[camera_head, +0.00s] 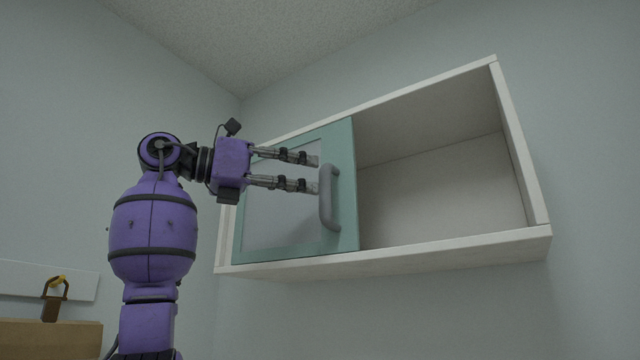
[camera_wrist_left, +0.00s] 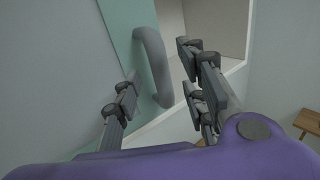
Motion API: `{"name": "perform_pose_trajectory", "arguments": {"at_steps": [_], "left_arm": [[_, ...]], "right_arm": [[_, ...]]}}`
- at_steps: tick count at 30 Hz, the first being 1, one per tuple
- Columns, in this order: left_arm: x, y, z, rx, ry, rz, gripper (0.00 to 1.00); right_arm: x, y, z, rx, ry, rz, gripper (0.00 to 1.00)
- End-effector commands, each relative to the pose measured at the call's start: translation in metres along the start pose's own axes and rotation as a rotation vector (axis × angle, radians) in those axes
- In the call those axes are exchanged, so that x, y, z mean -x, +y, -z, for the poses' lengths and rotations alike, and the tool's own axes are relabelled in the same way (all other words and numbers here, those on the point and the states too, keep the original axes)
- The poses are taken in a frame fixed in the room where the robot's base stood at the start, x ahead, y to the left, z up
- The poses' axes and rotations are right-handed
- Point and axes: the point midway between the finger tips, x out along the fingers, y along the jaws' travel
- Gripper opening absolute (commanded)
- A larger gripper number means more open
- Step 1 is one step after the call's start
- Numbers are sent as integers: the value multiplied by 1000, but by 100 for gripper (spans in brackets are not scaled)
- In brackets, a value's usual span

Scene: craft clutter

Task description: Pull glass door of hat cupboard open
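The hat cupboard (camera_head: 450,250) is a white box on the wall, tilted in the head view. Its teal-framed glass door (camera_head: 346,150) covers the left part, and the right part is an open, empty compartment. A grey bow handle (camera_head: 330,208) stands on the door's right side. My left gripper (camera_head: 317,174) is open in front of the door, with its fingertips close to the handle's upper part. In the left wrist view, the handle (camera_wrist_left: 153,65) appears between the two spread fingers (camera_wrist_left: 163,88); contact cannot be told. My right gripper is not in view.
A wooden stool or table (camera_wrist_left: 308,122) shows at the right of the left wrist view. The space below the cupboard looks clear.

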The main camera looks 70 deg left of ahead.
Motion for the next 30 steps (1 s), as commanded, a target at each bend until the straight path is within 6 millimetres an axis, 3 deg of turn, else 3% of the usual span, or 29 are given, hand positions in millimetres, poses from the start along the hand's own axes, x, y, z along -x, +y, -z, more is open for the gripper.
{"name": "perform_pose_trajectory", "arguments": {"at_steps": [3,10,30], "left_arm": [[27,0,-1,0,-4,-1,39],[58,0,0,1,-1,-1,39],[64,0,0,0,1,0,39]], "right_arm": [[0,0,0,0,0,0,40],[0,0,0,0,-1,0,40],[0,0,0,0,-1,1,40]]}}
